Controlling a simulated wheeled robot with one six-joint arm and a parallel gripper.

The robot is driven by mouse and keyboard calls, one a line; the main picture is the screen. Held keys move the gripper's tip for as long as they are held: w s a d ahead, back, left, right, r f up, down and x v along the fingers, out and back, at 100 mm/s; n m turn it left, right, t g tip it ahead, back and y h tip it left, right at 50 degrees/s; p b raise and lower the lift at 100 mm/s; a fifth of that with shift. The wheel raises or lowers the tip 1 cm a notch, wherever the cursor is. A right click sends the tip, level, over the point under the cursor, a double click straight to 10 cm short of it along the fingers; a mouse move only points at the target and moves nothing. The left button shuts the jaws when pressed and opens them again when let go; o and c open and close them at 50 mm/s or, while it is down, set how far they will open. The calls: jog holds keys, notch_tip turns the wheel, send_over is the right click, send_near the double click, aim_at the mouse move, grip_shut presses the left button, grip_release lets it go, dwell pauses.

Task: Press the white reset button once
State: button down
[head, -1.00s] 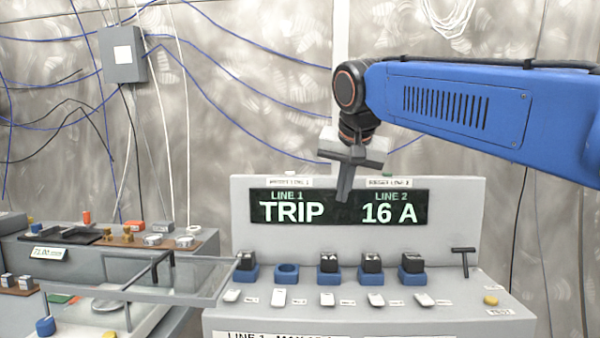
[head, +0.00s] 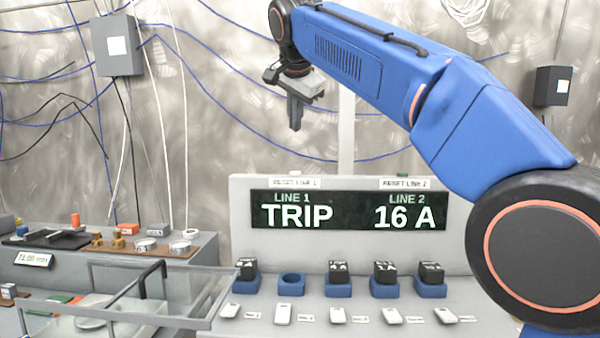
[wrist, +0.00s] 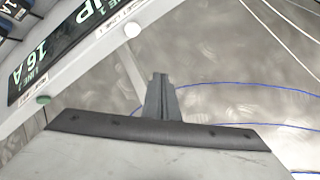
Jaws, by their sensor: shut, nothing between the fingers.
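The white reset button (head: 295,173) stands on the top edge of the grey console (head: 340,250), above the label reading RESET LINE 1. It also shows in the wrist view (wrist: 132,29), round and white, beyond and left of my fingertips. My gripper (head: 295,128) is shut and empty, pointing down. In the head view it appears above the white button, with a clear gap. In the wrist view the closed fingers (wrist: 160,80) are apart from the button. The display (head: 340,211) reads LINE 1 TRIP and LINE 2 16 A.
A green button (head: 402,175) stands on the same top edge, above RESET LINE 2. Below the display are several black blocks in blue sockets, one blue socket empty (head: 291,284), and a row of white switches. A glass-topped frame (head: 150,290) stands at left. Cables hang on the wall.

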aim_at(295, 172)
jog(key=shift+f, duration=0.1)
dwell(0.3)
jog(key=shift+f, duration=4.3)
jog(key=shift+f, duration=0.1)
jog(key=shift+f, duration=0.25)
jog(key=shift+f, duration=0.5)
jog(key=shift+r, duration=0.9)
jog(key=shift+r, duration=0.1)
jog(key=shift+r, duration=2.4)
